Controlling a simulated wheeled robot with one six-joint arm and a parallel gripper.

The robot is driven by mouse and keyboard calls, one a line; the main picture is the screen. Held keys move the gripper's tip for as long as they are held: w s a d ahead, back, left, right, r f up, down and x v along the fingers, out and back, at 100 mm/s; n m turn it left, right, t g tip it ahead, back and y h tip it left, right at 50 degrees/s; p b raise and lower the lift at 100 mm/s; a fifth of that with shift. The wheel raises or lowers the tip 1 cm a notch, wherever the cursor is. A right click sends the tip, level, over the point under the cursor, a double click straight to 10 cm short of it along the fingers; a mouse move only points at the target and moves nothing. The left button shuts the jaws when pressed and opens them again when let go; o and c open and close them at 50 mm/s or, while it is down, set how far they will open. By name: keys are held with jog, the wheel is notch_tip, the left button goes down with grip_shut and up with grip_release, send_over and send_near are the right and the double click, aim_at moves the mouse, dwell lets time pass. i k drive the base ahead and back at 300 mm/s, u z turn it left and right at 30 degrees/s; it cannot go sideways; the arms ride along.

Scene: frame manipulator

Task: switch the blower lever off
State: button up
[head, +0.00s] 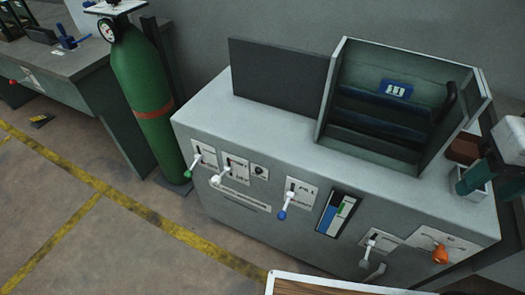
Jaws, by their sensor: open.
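A grey cabinet (245,142) has a row of levers on its front face. From left to right I see a green-tipped lever (191,170), a white-tipped lever (218,177), a blue-tipped lever (284,210), a grey-tipped lever (367,257) and an orange-tipped lever (439,254). The label plates are too small to read, so I cannot tell which is the blower lever.
An open-fronted box (340,98) and a dark upright panel (272,73) stand on the cabinet. A green gas cylinder (142,85) stands to its left, beside a workbench (75,62). A wooden board (330,287) shows at the bottom.

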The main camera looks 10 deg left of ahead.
aim_at(215, 179)
jog(key=u, duration=1.3)
jog(key=k, duration=1.3)
jog(key=u, duration=0.9)
jog(key=i, duration=1.25)
jog(key=z, duration=0.5)
jog(key=i, duration=0.5)
jog(key=z, duration=0.5)
